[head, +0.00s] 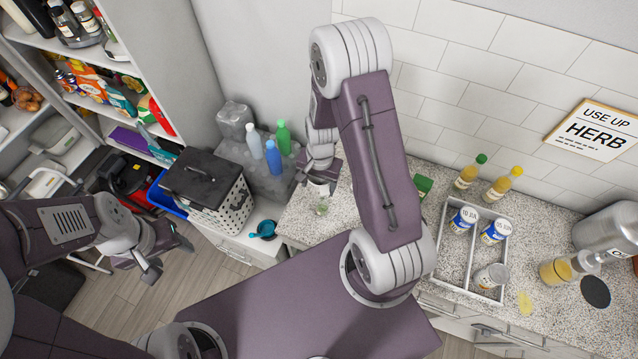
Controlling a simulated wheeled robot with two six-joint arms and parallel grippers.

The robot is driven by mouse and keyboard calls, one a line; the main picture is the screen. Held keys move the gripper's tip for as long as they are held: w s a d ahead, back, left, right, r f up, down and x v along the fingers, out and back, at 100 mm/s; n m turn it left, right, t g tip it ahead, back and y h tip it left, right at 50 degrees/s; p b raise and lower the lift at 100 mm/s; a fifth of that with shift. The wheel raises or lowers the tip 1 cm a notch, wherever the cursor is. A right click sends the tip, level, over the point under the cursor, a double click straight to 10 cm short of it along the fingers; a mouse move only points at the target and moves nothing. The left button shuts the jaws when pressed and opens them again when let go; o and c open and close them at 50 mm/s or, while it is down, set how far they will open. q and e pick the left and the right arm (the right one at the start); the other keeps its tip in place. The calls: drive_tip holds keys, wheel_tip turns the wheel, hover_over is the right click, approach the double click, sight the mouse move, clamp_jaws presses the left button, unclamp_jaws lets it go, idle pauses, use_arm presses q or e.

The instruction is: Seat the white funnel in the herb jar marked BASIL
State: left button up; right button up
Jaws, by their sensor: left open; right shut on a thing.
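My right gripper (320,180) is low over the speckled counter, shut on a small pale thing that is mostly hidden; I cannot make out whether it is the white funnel. A small greenish glass jar (321,209) stands on the counter just below this gripper. Its label cannot be read, so I cannot tell if it is the BASIL jar. I cannot see whether the held thing touches the jar. My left gripper (150,268) is open and empty over the floor at the left, away from the counter.
A divided white tray (452,285) holds two blue-labelled jars (464,220) and a clear jar (492,277). Yellow bottles (468,172) stand behind it. A metal dispenser (607,235) is at right. Bottles (273,155), a lidded basket (220,205) and a teal scoop (265,230) are left.

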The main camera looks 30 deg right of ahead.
sight(320, 204)
drive_tip(key=shift+s+d+r, duration=0.1)
drive_tip(key=shift+s+d, duration=0.1)
drive_tip(key=shift+s, duration=0.2)
drive_tip(key=shift+s+f, duration=0.15)
drive_tip(key=shift+f, duration=0.05)
drive_tip(key=f+b, duration=0.2)
drive_tip(key=f, duration=0.1)
drive_tip(key=f+b, duration=0.1)
drive_tip(key=b, duration=0.1)
drive_tip(key=shift+w+a+f, duration=0.1)
drive_tip(key=shift+w+f, duration=0.2)
drive_tip(key=shift+f, duration=0.35)
drive_tip(key=shift+s+f+b, duration=0.15)
drive_tip(key=shift+b, duration=0.2)
use_arm(q)
drive_tip(key=f, duration=0.3)
drive_tip(key=s+f, duration=0.1)
drive_tip(key=shift+d+f, duration=0.2)
drive_tip(key=shift+d, duration=0.05)
drive_tip(key=shift+w+a, duration=0.1)
drive_tip(key=shift+w, duration=0.05)
drive_tip(key=shift+r, duration=0.1)
